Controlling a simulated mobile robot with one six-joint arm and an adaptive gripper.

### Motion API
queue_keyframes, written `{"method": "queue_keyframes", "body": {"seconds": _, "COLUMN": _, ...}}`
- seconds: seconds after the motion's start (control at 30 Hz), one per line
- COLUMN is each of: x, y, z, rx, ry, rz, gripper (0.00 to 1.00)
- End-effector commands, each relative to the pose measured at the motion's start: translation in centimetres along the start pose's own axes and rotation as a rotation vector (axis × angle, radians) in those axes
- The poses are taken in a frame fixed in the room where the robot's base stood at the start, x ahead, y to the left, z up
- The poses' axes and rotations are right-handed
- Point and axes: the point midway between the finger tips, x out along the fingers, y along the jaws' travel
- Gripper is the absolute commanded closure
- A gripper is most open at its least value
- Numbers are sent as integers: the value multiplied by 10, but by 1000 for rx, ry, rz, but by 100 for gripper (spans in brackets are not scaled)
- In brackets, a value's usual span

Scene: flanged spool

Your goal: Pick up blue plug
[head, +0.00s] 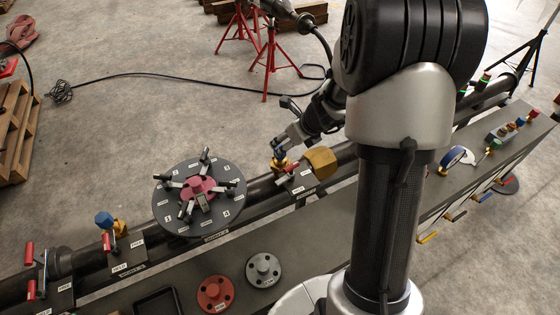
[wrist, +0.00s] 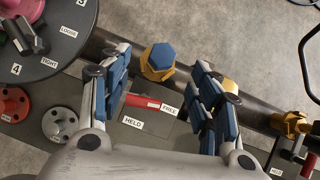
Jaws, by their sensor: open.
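The blue plug (wrist: 161,56) is a blue hexagonal head on a yellow brass fitting (wrist: 152,72), upright on the dark pipe. In the head view the brass fitting (head: 281,163) shows under my gripper (head: 285,144), which mostly hides the plug. In the wrist view my gripper (wrist: 160,66) is open, with one finger left and one right of the plug. The plug lies near the fingertip line, between them in the picture. Contact is not visible, and nothing is held. A second blue plug (head: 104,218) stands on a brass fitting at the far left.
A red lever (wrist: 142,101) lies near the FREE label in front of the plug. A large brass fitting (head: 320,161) stands close right. A round dark plate (head: 233,178) with a pink spool (head: 199,188) is left. Red (head: 215,294) and grey (head: 263,270) flanges lie in front.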

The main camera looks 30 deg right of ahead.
Motion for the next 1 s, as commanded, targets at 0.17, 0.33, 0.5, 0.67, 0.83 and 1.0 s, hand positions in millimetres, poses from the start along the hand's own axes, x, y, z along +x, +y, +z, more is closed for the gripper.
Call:
{"method": "queue_keyframes", "body": {"seconds": 0.17, "x": 28, "y": 0, "z": -1, "rx": -2, "ry": 1, "rz": 0, "gripper": 43}}
{"method": "queue_keyframes", "body": {"seconds": 0.33, "x": 34, "y": 0, "z": 0, "rx": -2, "ry": 0, "rz": 0, "gripper": 43}}
{"method": "queue_keyframes", "body": {"seconds": 0.5, "x": 53, "y": -2, "z": -2, "rx": -2, "ry": 1, "rz": 0, "gripper": 43}}
{"method": "queue_keyframes", "body": {"seconds": 0.67, "x": 78, "y": -4, "z": -3, "rx": -2, "ry": 1, "rz": 1, "gripper": 43}}
{"method": "queue_keyframes", "body": {"seconds": 0.83, "x": 84, "y": -5, "z": -1, "rx": -3, "ry": 0, "rz": -1, "gripper": 43}}
{"method": "queue_keyframes", "body": {"seconds": 1.0, "x": 83, "y": -5, "z": 0, "rx": -2, "ry": 0, "rz": -1, "gripper": 46}}
